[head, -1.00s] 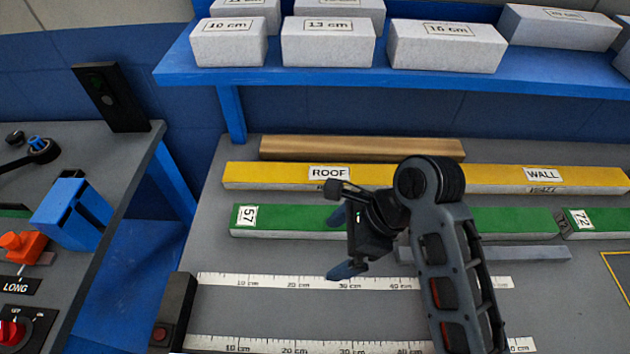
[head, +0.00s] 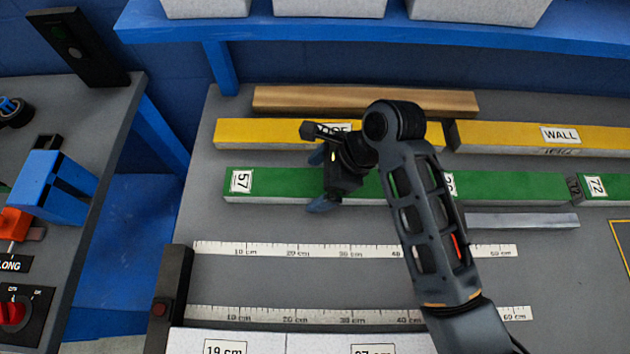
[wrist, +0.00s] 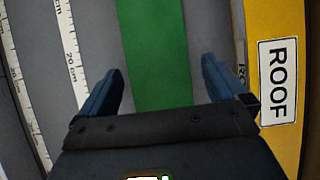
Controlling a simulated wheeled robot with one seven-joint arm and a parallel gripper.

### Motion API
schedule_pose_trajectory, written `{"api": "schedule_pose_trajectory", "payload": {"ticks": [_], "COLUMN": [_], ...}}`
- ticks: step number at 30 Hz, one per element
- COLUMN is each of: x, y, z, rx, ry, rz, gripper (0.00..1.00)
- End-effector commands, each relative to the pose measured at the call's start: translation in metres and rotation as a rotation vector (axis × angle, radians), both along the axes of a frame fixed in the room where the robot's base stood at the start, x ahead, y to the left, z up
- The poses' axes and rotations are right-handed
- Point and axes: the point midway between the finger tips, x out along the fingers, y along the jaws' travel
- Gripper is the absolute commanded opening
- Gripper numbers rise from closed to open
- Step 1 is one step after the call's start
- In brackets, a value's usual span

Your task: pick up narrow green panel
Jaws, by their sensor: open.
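A long narrow green panel (head: 275,182) with a 57 label at its left end lies flat on the grey bench. A second green panel (head: 615,188), labelled 72, lies to its right. My gripper (head: 318,182) is open and empty over the left part of the 57 panel. In the wrist view the green panel (wrist: 150,40) runs between the two blue fingers of my gripper (wrist: 160,82), with a gap on each side. I cannot tell how far the fingertips are above the bench. My arm hides part of the panel's middle.
A yellow ROOF panel (head: 255,133) and a yellow WALL panel (head: 500,136) lie behind, with a brown bar (head: 360,98) farther back. A grey strip (head: 525,220) and a ruler strip (head: 270,247) lie in front. A blue shelf (head: 300,28) with white blocks overhangs the back.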

Motion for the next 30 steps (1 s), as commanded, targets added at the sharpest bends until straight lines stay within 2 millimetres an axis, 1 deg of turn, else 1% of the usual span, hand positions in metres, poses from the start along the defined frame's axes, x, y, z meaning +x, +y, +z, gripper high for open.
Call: {"api": "schedule_pose_trajectory", "payload": {"ticks": [1, 4, 12, 30], "x": [-0.0004, -0.0003, 0.0, 0.0001], "y": [0.0029, 0.0068, 0.0077, 0.0075], "z": [-0.0057, -0.0121, -0.0139, -0.0136], "rx": [-0.001, -0.001, -0.001, 0.0], "ry": [0.003, 0.001, 0.0, 0.0], "rz": [0.001, 0.002, 0.001, 0.001], "gripper": [0.99, 0.99, 0.98, 0.41]}}
